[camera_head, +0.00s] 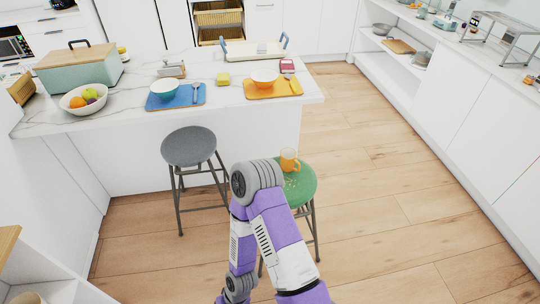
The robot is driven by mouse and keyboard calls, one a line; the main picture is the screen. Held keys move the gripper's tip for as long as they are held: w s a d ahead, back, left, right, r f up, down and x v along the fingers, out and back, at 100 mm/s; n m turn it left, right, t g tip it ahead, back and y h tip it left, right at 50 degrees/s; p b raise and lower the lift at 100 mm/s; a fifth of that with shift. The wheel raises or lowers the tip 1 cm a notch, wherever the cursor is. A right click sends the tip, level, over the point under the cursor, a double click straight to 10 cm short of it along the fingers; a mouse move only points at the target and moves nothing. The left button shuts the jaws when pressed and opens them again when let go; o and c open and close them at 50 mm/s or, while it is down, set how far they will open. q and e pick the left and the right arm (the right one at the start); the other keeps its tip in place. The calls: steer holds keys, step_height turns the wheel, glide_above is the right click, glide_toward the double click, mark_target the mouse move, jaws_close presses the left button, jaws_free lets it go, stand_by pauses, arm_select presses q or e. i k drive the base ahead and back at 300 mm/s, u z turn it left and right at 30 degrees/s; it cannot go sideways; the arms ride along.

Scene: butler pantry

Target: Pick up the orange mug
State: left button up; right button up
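The orange mug (289,160) stands upright on the green round seat of a stool (301,188), near the seat's back edge. A purple and white arm of mine reaches up from the bottom of the view, and its grey joint sits just left of the mug and covers the left part of the stool. The mug's rim and handle side are visible. Neither gripper can be made out in the head view, so their fingers are hidden or outside the picture.
A grey stool (189,147) stands left of the green one, by the white island (130,113). The island holds a fruit bowl (84,98), a teal box, a blue mat and an orange mat (258,92) with bowls. Wooden floor (395,190) is clear on the right.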

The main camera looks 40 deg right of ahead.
mark_target(288, 155)
steer(key=z, duration=0.45)
steer(key=i, duration=0.8)
steer(key=z, duration=0.7)
